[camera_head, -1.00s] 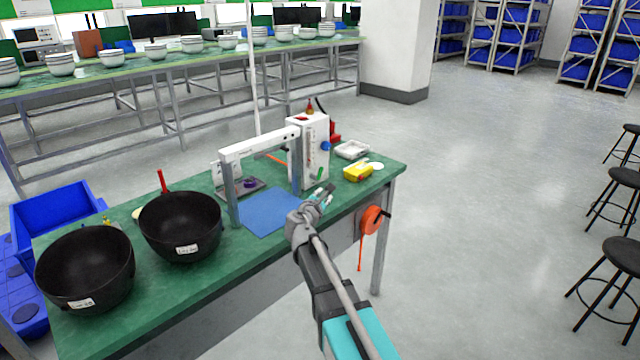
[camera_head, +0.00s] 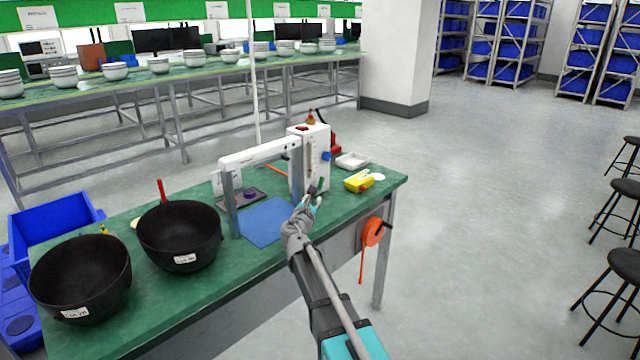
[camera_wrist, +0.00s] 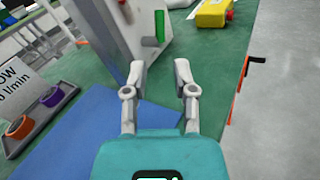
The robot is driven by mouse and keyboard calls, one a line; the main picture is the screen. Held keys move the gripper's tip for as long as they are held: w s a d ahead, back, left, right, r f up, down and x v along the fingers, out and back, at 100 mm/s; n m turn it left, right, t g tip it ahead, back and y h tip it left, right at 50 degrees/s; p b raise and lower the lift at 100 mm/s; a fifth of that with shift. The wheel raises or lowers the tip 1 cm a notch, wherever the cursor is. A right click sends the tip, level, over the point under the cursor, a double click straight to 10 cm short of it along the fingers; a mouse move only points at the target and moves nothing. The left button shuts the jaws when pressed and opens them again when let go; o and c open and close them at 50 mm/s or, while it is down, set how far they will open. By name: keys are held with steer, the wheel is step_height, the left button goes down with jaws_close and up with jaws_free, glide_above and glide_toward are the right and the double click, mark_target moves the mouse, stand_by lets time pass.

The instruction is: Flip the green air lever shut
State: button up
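The green air lever (camera_head: 321,185) is on the lower front of the white box (camera_head: 311,150), partly behind my gripper in the head view. In the wrist view the lever (camera_wrist: 159,24) points up the picture beside a short grey fitting on the box (camera_wrist: 110,22). My gripper (camera_head: 312,196) is in front of the box, close to the lever. In the wrist view my gripper (camera_wrist: 160,75) has its two fingers apart with nothing between them. The lever is beyond the fingertips, and I see no contact.
The white frame (camera_head: 258,154) stands left of the box over a blue mat (camera_head: 262,222). A yellow item (camera_head: 359,181) and a white tray (camera_head: 351,161) are right of it. Two black bowls (camera_head: 180,236) fill the table's left.

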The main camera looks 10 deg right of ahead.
mark_target(321, 183)
steer(key=x, duration=1.2)
steer(key=shift+w, duration=0.15)
jaws_close()
steer(key=shift+a, duration=0.1)
